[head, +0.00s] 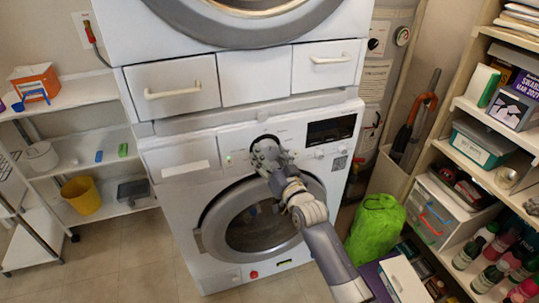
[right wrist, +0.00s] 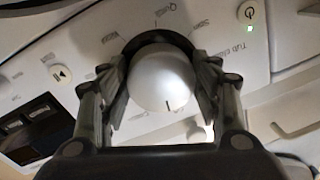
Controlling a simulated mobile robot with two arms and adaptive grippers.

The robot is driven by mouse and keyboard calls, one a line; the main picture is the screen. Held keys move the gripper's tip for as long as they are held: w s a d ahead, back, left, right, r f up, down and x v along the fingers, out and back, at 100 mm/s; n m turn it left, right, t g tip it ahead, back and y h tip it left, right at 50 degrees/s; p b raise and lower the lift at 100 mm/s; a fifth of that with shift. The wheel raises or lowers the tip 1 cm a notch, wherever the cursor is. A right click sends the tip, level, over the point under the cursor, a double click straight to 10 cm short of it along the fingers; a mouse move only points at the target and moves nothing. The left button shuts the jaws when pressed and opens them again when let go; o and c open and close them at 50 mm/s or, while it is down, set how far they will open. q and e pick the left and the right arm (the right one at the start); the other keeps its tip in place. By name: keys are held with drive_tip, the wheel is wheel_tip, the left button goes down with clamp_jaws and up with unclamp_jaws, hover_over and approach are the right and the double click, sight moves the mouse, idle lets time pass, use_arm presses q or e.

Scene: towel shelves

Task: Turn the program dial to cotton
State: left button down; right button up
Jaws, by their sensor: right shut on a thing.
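The program dial (right wrist: 163,78) is a round white knob with a short dark mark near its lower edge in the right wrist view. My right gripper (right wrist: 162,95) is shut on it, with one finger on each side. Labels ring the dial on the white panel; "Tub clean" is legible, and others are small or partly hidden, so I cannot tell which is cotton. In the head view my right gripper (head: 266,153) is at the control panel of the lower washing machine (head: 178,168) and hides the dial. My left gripper is not in view.
The round washer door (head: 215,230) is closed below the panel. A dark display (head: 331,130) is right of the gripper. A green bag (head: 376,228) stands on the right, near loaded shelves (head: 484,148). Floor at the left front (head: 130,255) is clear.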

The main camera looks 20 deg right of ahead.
drive_tip(key=m, duration=0.3)
drive_tip(key=shift+p, duration=0.3)
drive_tip(key=shift+a+m, duration=0.1)
drive_tip(key=shift+m, duration=1.5)
drive_tip(key=o, duration=1.1)
drive_tip(key=shift+c, duration=0.2)
drive_tip(key=shift+s, duration=0.25)
drive_tip(key=s+d, duration=0.1)
drive_tip(key=s, duration=1)
drive_tip(key=shift+s+f, duration=0.25)
